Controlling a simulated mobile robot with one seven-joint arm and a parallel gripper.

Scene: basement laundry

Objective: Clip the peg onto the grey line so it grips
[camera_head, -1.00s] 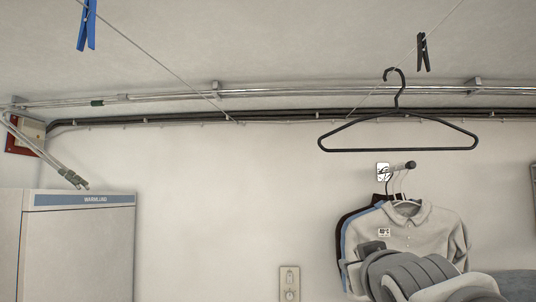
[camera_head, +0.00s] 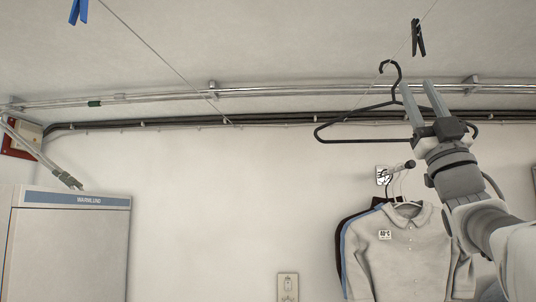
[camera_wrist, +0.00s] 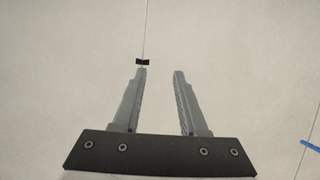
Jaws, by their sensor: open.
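A black peg (camera_head: 418,38) is on the right-hand thin grey line (camera_head: 429,12), near the ceiling. A blue peg (camera_head: 78,10) is on the left-hand thin line (camera_head: 165,62), cut off by the top edge. My gripper (camera_head: 417,87) is open and empty, fingers pointing up below the black peg and in front of the hanger. In the wrist view the black peg (camera_wrist: 142,62) shows small just beyond the left fingertip of my gripper (camera_wrist: 159,72), not between the fingers. The blue peg (camera_wrist: 311,146) shows at the right edge.
A black hanger (camera_head: 345,131) hangs by its hook from the right line, partly hidden by my gripper. Shirts (camera_head: 395,250) hang on a wall hook below. Pipes (camera_head: 300,91) run along the wall top. A white cabinet (camera_head: 70,250) stands left. The middle is clear.

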